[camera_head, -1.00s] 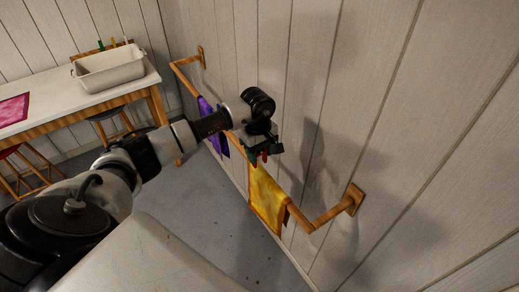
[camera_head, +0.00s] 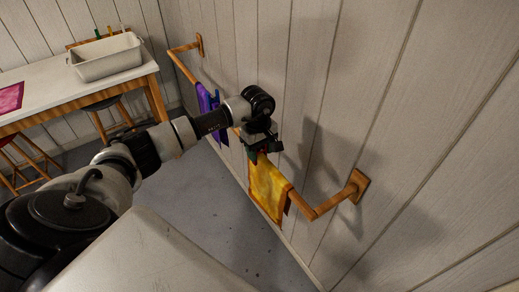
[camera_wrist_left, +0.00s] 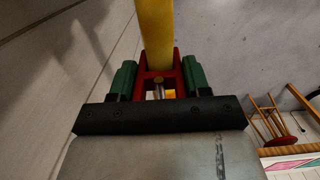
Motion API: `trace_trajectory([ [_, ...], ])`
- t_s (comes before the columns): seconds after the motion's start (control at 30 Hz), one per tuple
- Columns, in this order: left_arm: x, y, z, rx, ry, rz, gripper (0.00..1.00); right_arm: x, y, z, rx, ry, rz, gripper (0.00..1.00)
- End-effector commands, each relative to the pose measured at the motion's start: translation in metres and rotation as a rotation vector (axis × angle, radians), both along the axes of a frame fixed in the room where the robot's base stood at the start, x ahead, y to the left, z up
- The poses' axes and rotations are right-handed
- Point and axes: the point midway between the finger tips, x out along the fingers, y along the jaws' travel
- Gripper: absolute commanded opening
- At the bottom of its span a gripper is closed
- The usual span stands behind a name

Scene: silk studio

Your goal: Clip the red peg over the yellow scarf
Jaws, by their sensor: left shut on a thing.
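The yellow scarf (camera_head: 267,188) hangs over the wooden wall rail, and its top fold shows as a yellow band in the left wrist view (camera_wrist_left: 155,35). My left gripper (camera_head: 264,149) is at the scarf's upper far end. Its green fingers are shut on the red peg (camera_wrist_left: 180,78), with the peg's prongs pointing toward the scarf. In the left wrist view the yellow band runs up to and between the prongs; how deep it sits is hard to tell. In the head view the peg is mostly hidden by the gripper. My right gripper is not in view.
The wooden rail (camera_head: 326,207) stands off the white plank wall on brackets. A purple scarf (camera_head: 206,103) hangs farther along, behind my left arm. A table (camera_head: 40,90) with a white basin (camera_head: 105,62) and stools stand at the left. The floor below the rail is clear.

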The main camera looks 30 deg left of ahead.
Motion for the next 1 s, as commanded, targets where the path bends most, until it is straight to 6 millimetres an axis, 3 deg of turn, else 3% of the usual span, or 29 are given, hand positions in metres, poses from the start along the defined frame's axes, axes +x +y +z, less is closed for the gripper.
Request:
trace_trajectory([
  [1.0, 0.0002, 0.0005, -0.0044, 0.001, 0.0, 0.001, 0.25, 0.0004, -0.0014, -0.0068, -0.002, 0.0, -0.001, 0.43],
])
